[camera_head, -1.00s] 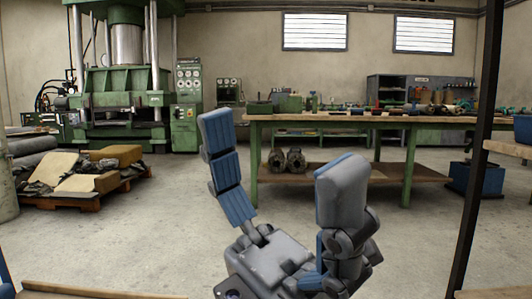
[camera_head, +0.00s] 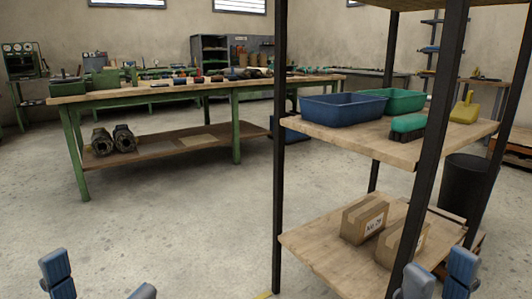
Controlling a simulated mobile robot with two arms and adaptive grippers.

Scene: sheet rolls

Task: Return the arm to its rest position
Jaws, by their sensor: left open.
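My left gripper (camera_head: 100,282) shows at the bottom left edge of the head view. Its two fingertips stand wide apart, with only floor visible between them, so it is open and empty as far as I see. My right gripper (camera_head: 440,277) shows at the bottom right, in front of the shelf rack. Its two fingertips are apart with a narrower gap, and I see nothing held between them. Both palms and most of both arms are below the picture. No sheet roll is in view.
A black-posted rack with wooden shelves (camera_head: 345,139) stands close at the right. It carries a blue bin (camera_head: 343,108), a green bin (camera_head: 392,99), a brush (camera_head: 407,124) and cardboard boxes (camera_head: 363,220). A green workbench (camera_head: 150,93) stands behind. The floor at centre left (camera_head: 170,225) is clear.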

